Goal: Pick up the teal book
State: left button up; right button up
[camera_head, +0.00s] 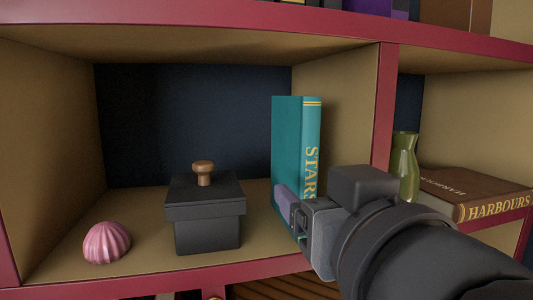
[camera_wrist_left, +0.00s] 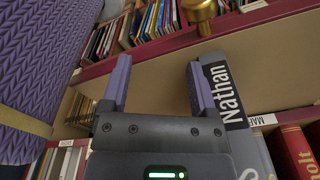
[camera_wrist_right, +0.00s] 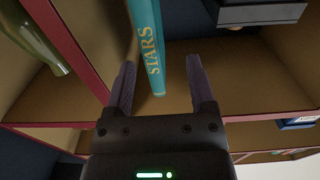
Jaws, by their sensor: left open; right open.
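The teal book (camera_head: 296,150) stands upright in the shelf compartment, with "STARS" in gold on its spine facing me. My right gripper (camera_head: 294,218) is at the book's lower front. In the right wrist view the teal book (camera_wrist_right: 149,45) lies between the two open fingers of the right gripper (camera_wrist_right: 162,92), with a gap to each finger. My left gripper (camera_wrist_left: 157,88) does not show in the head view. In the left wrist view it is open, with one finger close to a book labelled "Nathan" (camera_wrist_left: 225,95).
A black lidded box (camera_head: 207,225) with a wooden knob stands left of the teal book, and a pink ribbed shell-like object (camera_head: 107,243) is farther left. Past the red divider (camera_head: 383,105) are a green vase (camera_head: 404,165) and a brown "HARBOURS" book (camera_head: 475,194). Shelf floor between box and book is free.

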aim_at(300, 173)
jog(key=shift+w+d+r+p, duration=0.1)
jog(key=shift+w+p, duration=0.1)
jog(key=shift+w, duration=0.25)
jog(key=shift+w+d+r+p, duration=0.1)
jog(key=shift+w+p, duration=0.05)
jog(key=shift+w, duration=0.3)
jog(key=x, duration=0.6)
jog(key=shift+d+f, duration=0.2)
jog(key=shift+f, duration=0.15)
jog(key=shift+w+a, duration=0.15)
jog(key=shift+w, duration=0.1)
jog(key=shift+s+r, duration=0.1)
jog(key=shift+s, duration=0.15)
jog(key=shift+w, duration=0.15)
jog(key=c, duration=0.7)
pick_arm(q)
jog(key=shift+s+d+r, duration=0.25)
jog(key=shift+s+d, duration=0.2)
jog(key=shift+s, duration=0.05)
jog(key=shift+s+d+r, duration=0.25)
jog(key=shift+s+d, duration=0.15)
jog(key=shift+s, duration=0.05)
pick_arm(e)
grip_shut()
